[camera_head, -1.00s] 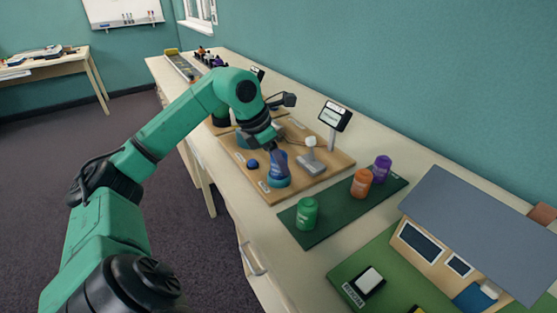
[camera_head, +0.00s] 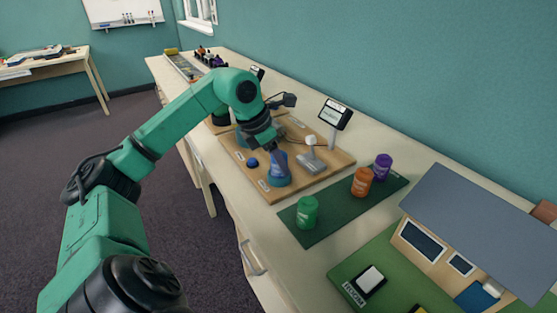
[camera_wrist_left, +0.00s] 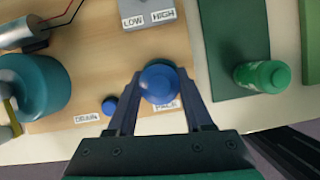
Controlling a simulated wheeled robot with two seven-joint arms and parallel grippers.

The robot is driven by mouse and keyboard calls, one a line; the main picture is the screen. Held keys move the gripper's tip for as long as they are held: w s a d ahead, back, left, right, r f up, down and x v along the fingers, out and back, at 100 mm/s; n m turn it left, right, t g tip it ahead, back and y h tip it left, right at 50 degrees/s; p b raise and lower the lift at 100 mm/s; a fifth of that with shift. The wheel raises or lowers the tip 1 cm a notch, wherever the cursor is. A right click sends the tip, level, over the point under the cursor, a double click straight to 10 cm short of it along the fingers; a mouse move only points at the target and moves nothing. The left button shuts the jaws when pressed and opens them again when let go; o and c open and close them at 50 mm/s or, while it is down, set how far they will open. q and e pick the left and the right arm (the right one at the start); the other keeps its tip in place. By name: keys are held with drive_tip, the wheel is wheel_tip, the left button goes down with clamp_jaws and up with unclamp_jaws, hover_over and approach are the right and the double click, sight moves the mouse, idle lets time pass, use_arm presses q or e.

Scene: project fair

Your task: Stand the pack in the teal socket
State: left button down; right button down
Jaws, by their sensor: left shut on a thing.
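The blue pack (camera_head: 279,178) is upright at the near edge of a wooden board (camera_head: 237,172), and its round top (camera_wrist_left: 158,82) shows in the left wrist view. My left gripper (camera_head: 279,157) points down and is shut on it, one finger on each side. A partly covered label reading PACK (camera_wrist_left: 166,104) lies beside it on the board. My right gripper is not in view.
A blue knob (camera_head: 252,162), a lever box (camera_head: 312,163) and a teal cylinder (camera_wrist_left: 35,85) are on the board. Green (camera_head: 306,212), orange (camera_head: 362,182) and purple (camera_head: 382,167) packs stand on a dark green mat (camera_head: 335,218). A small sign (camera_head: 334,115) and a model house (camera_head: 480,220) stand nearby.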

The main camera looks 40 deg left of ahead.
use_arm(q)
drive_tip(key=shift+f, duration=0.35)
drive_tip(key=c, duration=0.6)
unclamp_jaws()
drive_tip(key=p+v, duration=0.1)
drive_tip(key=v, duration=1)
